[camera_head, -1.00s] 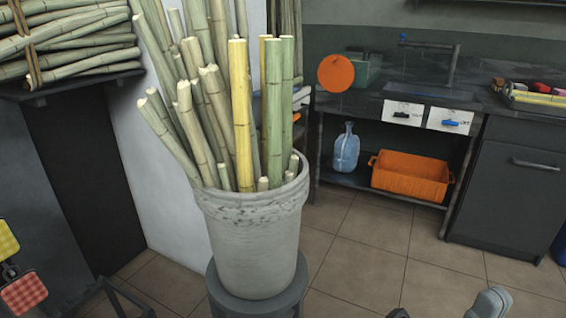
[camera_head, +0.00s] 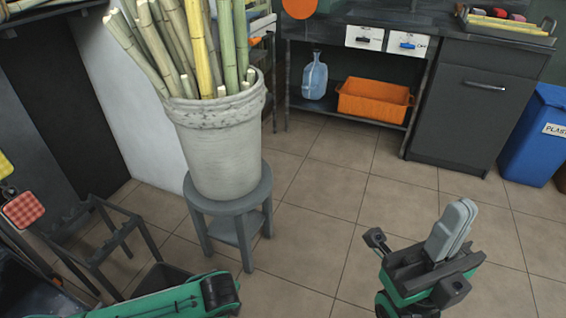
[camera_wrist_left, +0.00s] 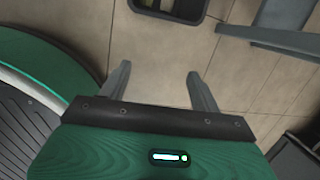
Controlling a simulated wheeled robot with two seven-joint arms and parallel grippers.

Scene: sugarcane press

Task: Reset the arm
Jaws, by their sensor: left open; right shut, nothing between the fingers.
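My right gripper (camera_head: 460,210) points up at the lower right of the head view. Its grey fingers are together with nothing between them, and it is over open floor. My left arm comes in along the bottom left of the head view; its fingers cannot be made out there. In the left wrist view my left gripper (camera_wrist_left: 160,82) is open, its two fingers apart over tiled floor with nothing between them.
A bucket (camera_head: 218,150) of sugarcane stands on a round grey stool (camera_head: 230,205). A metal frame (camera_head: 95,245) is at the lower left. An orange crate (camera_head: 372,103), a dark cabinet (camera_head: 470,110) and a blue bin (camera_head: 535,135) line the back. The middle floor is clear.

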